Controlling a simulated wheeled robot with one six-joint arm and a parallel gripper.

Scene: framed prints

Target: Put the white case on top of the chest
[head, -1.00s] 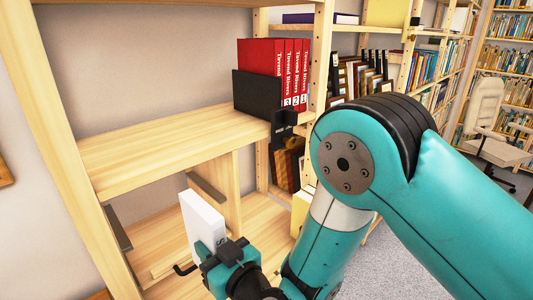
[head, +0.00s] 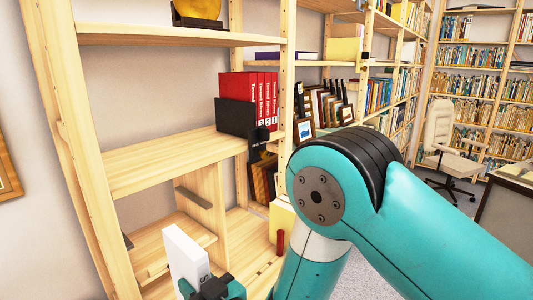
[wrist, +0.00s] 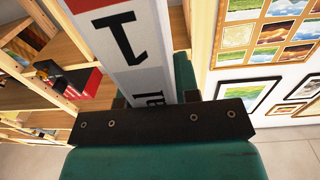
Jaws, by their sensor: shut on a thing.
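The white case (head: 187,262), a flat upright slab with dark lettering on its narrow edge, is at the bottom of the head view, in front of the lower part of the wooden shelf. My gripper (head: 213,288) is shut on its near end; its lower part is cut off by the picture edge. In the wrist view the case (wrist: 140,45) rises from between the jaws of my gripper (wrist: 158,105), with a large black "1" and a red band showing. I cannot pick out a chest in either view.
A wooden shelf unit (head: 165,150) stands close ahead, its middle board bare at left. Red binders (head: 248,88) stand in a black holder (head: 232,117) on that board. Several frames (head: 325,105) stand further right. A beige office chair (head: 440,135) is at far right. Framed prints (wrist: 262,35) hang on a wall.

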